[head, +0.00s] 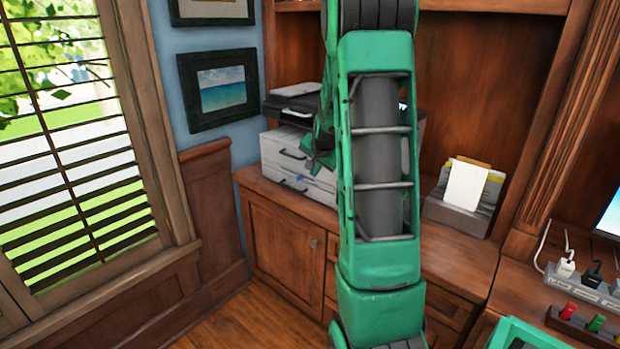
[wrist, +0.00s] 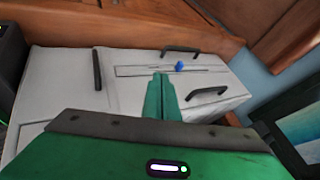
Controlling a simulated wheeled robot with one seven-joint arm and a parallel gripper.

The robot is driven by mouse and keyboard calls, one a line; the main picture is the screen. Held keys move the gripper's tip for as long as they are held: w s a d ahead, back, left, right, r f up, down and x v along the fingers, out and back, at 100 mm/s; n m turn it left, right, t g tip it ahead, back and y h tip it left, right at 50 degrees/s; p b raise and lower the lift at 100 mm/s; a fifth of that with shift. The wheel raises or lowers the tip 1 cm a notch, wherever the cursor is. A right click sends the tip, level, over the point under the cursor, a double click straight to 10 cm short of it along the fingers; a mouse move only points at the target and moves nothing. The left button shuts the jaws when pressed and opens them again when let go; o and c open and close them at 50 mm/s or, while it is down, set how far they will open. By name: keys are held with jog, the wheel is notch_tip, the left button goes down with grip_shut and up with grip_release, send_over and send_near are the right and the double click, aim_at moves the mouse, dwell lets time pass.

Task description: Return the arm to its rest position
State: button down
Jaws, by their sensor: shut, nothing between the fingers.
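My green arm stands upright across the middle of the head view and hides part of the bookcase behind it. My gripper (wrist: 161,88) shows in the wrist view, with its green fingers together and nothing between them. A small blue object (wrist: 179,66) shows beyond the fingertips, by the unit's slot.
The wood cabinet (head: 275,245) runs under the drawer unit. A paper holder (head: 460,210) stands right of my arm. A power strip (head: 585,288) and a green-rimmed tray (head: 525,335) are at lower right. A shuttered window (head: 75,150) is at left, with clear floor (head: 230,330) below.

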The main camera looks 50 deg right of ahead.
jog(key=shift+v, duration=0.8)
jog(key=shift+a, duration=0.1)
jog(key=s+a+r+n+g+y, duration=0.1)
jog(key=s+a+n+g+y, duration=0.1)
jog(key=s+a, duration=1.1)
jog(key=s+a+r+n+g+y, duration=0.1)
jog(key=s+a+n+g, duration=0.3)
jog(key=s+a, duration=1)
jog(key=s+n+y, duration=0.1)
jog(key=s+n, duration=0.2)
jog(key=s, duration=0.2)
jog(key=shift+s, duration=0.4)
jog(key=shift+a+r, duration=0.1)
